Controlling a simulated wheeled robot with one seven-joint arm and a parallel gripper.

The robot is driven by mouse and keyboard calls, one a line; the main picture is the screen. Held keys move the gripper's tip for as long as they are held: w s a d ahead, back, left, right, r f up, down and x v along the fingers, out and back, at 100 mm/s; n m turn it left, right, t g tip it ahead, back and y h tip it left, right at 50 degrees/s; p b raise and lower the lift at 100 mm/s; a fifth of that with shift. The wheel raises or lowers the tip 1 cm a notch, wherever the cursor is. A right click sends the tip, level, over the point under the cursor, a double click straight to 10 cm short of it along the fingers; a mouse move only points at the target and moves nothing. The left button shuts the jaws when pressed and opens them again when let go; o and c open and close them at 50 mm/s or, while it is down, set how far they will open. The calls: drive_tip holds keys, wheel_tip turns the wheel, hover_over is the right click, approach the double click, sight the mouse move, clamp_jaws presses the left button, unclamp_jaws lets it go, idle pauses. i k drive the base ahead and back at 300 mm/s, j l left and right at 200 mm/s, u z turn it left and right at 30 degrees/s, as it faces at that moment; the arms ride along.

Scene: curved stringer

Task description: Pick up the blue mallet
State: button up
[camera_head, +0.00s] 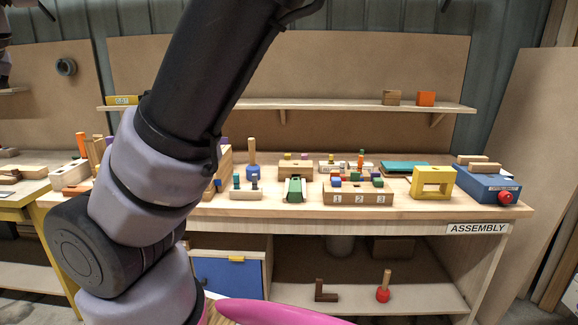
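The blue mallet (253,171) stands upright on its blue head on the assembly workbench, with its wooden handle pointing up. It is left of the bench's middle, behind a small block holding blue and teal pegs. My arm crosses the left of the view, and its links hide part of the bench to the left of the mallet. My gripper is out of view, so its opening and its distance from the mallet do not show.
The workbench (430,211) holds a green piece (294,190), a numbered wooden box (357,198), a yellow frame (432,183) and a blue box with a red button (487,186). A red mallet (383,293) stands on the lower shelf. A wall shelf (320,106) runs above.

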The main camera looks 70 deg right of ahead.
sight(253, 168)
drive_tip(key=z, duration=2.15)
